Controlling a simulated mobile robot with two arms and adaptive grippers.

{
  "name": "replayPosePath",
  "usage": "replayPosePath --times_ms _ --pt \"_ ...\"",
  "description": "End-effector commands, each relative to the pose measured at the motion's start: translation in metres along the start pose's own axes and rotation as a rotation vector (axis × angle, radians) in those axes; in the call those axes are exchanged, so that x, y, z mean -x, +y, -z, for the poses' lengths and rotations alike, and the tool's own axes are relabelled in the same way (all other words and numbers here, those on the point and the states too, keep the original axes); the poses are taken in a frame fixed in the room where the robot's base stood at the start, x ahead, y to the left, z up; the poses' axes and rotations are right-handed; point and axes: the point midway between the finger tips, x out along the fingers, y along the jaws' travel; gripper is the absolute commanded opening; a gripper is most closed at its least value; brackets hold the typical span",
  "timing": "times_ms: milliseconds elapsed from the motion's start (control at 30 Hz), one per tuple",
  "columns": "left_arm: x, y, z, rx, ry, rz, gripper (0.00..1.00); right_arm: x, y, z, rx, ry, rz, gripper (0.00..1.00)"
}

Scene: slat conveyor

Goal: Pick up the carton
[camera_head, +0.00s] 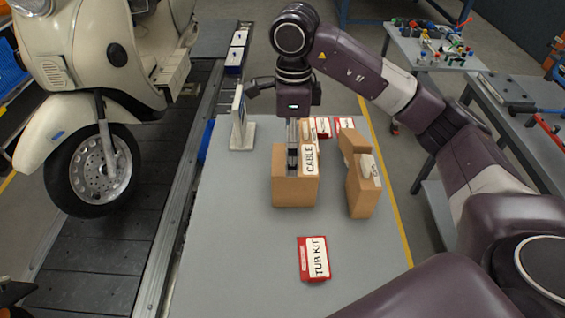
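A brown cardboard carton (295,195) with a white "CABLE" label stands on the grey table. A second brown carton (362,192) with a notched outline and a white label stands just right of it. My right gripper (292,160) points down at the top of the "CABLE" carton, its fingers beside the label. The fingers overlap the carton in this view; I cannot tell whether they grip it or how far apart they are. The carton appears to rest on the table. My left gripper is not in view.
A red and white "TUB KIT" box (315,259) lies nearer on the grey table (240,260). Red and white boxes (343,125) and a small white upright stand (240,125) are behind the cartons. A cream scooter (85,75) stands on the slat conveyor (100,245) at left.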

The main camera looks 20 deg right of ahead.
Motion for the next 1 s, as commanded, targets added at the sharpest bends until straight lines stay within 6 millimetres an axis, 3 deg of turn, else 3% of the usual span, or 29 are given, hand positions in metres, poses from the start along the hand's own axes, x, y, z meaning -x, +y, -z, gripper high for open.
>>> replayPosePath --times_ms 367,700,1000 --pt "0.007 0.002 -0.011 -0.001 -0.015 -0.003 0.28 -0.029 0.001 0.002 0.000 0.002 -0.001 0.96" --pt "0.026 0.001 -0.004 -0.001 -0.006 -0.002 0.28 -0.071 0.003 0.007 0.000 0.002 -0.002 0.96" --pt "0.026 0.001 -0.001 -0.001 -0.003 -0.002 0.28 -0.079 0.002 0.007 0.000 0.001 0.001 0.96"
